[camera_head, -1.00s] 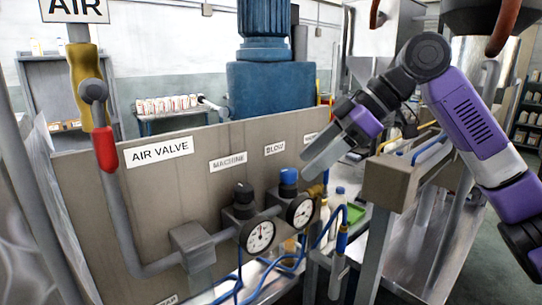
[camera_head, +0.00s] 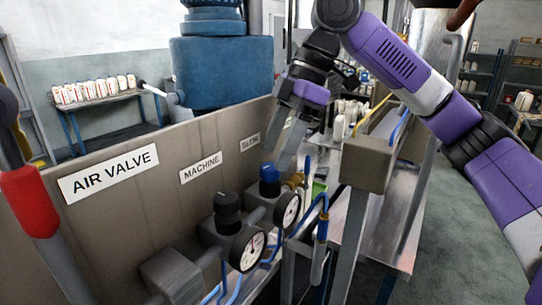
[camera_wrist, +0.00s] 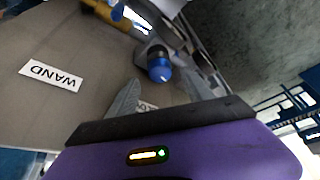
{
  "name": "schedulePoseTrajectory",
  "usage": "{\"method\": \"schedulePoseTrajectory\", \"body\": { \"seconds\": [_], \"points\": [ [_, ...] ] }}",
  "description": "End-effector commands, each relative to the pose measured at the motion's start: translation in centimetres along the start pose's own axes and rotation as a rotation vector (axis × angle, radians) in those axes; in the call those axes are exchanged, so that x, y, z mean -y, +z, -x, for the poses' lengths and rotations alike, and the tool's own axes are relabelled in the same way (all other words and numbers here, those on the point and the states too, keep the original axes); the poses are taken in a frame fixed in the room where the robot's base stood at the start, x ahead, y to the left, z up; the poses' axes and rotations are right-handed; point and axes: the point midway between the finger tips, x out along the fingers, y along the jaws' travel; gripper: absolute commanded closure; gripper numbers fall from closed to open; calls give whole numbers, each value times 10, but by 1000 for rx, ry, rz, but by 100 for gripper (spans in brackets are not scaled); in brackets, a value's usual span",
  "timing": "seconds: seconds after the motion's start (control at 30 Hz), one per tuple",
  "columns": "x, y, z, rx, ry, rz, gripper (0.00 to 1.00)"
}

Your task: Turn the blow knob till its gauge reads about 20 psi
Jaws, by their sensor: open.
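The blow knob (camera_head: 269,172) is blue and sits on top of its regulator, under the panel label at the right. Its round white gauge (camera_head: 288,210) faces partly sideways, and its reading is too small to tell. My gripper (camera_head: 284,160) is open and empty, just above and behind the blue knob in the head view. In the wrist view the blue knob (camera_wrist: 159,70) lies ahead of the fingers, between their lines and apart from them. My gripper's fingers (camera_wrist: 160,95) stand spread at either side.
The black machine knob (camera_head: 227,203) and its gauge (camera_head: 247,248) stand left of the blow regulator. The panel (camera_head: 120,140) rises behind them. A metal beam end (camera_head: 366,165) and blue hoses (camera_head: 308,215) are close on the right. A red valve handle (camera_head: 30,200) is at far left.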

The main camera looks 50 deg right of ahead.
Motion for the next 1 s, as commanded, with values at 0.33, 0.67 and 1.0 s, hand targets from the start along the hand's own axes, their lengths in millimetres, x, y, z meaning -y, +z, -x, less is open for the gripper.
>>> {"method": "schedulePoseTrajectory", "body": {
  "seconds": [0.33,0.67,1.0],
  "points": [
    [0,0,-26,-1,1,-1,41],
    [0,0,-26,-1,2,-1,64],
    [0,0,-26,-1,3,-5,100]
  ]
}}
